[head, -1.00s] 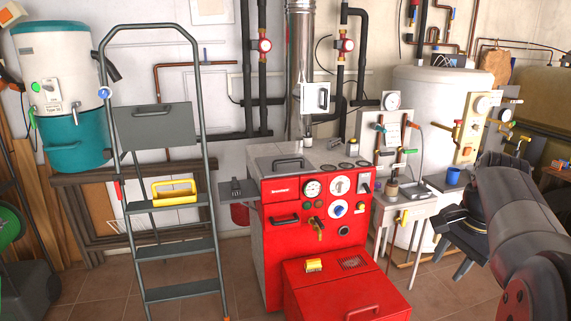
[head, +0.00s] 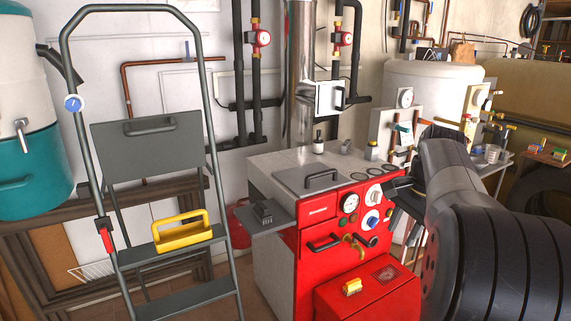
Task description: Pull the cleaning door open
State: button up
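The red boiler (head: 290,262) stands in the middle of the head view. Its front has a dark horizontal handle (head: 323,243) under the gauges, and its grey top has a hatch (head: 309,179) with a dark handle. A small white door (head: 330,97) with a dark handle sits on the shiny flue pipe and looks shut. No label shows which of these is the cleaning door. My gripper (head: 401,189) is at the right edge of the boiler's gauge panel, mostly hidden behind my arm. I cannot make out its fingers or see anything held.
A grey stepladder (head: 185,247) with a yellow caddy (head: 182,232) stands at the left front. A red burner cover (head: 368,292) juts from the boiler's lower front, with a yellow item (head: 352,287) on it. A white tank (head: 432,82) and pipework stand behind my arm.

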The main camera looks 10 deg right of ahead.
aim_at(311, 172)
jog(key=i, duration=0.9)
jog(key=i+j+z, duration=0.1)
jog(key=i, duration=0.8)
